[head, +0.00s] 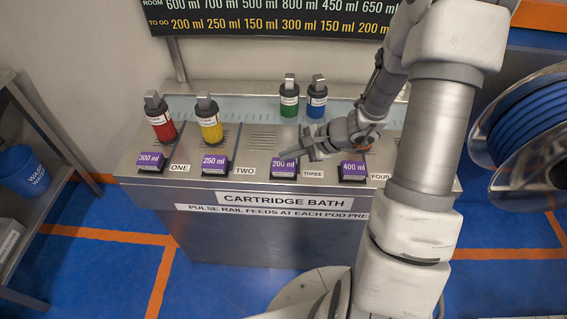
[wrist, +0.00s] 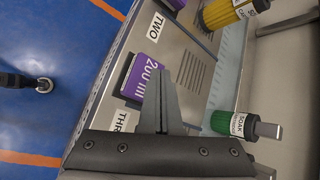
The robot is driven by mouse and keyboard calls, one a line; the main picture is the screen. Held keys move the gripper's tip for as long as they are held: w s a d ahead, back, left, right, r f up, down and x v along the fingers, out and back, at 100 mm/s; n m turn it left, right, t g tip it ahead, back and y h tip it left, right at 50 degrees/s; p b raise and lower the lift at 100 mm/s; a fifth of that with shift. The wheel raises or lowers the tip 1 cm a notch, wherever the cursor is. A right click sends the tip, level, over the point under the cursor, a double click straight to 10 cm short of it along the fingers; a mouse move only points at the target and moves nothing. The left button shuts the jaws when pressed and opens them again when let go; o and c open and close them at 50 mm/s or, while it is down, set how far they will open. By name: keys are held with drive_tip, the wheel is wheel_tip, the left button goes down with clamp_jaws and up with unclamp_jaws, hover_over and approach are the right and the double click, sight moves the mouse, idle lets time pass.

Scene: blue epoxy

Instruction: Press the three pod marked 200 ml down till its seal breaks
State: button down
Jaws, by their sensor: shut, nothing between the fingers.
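The three pod (head: 284,167), with a purple face marked 200 ml, sits at the front of the steel bath beside the label THREE. In the wrist view the same three pod (wrist: 142,82) is just left of my fingers and partly covered by them. My gripper (head: 284,157) is shut and empty, reaching in from the right with its tips close above and behind the pod. In the wrist view my gripper (wrist: 165,74) has its fingers together. I cannot tell whether the tips touch the pod. The state of its seal cannot be seen.
Other purple pods stand along the front edge: 300 ml (head: 151,163), 250 ml (head: 215,165) and 400 ml (head: 354,171). Red (head: 163,125), yellow (head: 210,128), green (head: 288,104) and blue (head: 317,102) cartridges stand behind. A cable reel (head: 535,125) is at right.

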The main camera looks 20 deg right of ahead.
sight(288, 165)
drive_tip(key=shift+f, duration=0.2)
idle(0.6)
drive_tip(key=shift+f+b, duration=0.25)
drive_tip(key=shift+b, duration=0.45)
drive_tip(key=shift+f+b, duration=0.7)
drive_tip(key=shift+b, duration=0.1)
idle(0.5)
idle(0.4)
drive_tip(key=shift+r+p, duration=0.7)
drive_tip(key=shift+r, duration=0.4)
wheel_tip(288, 165, up, 5)
drive_tip(key=p, duration=0.3)
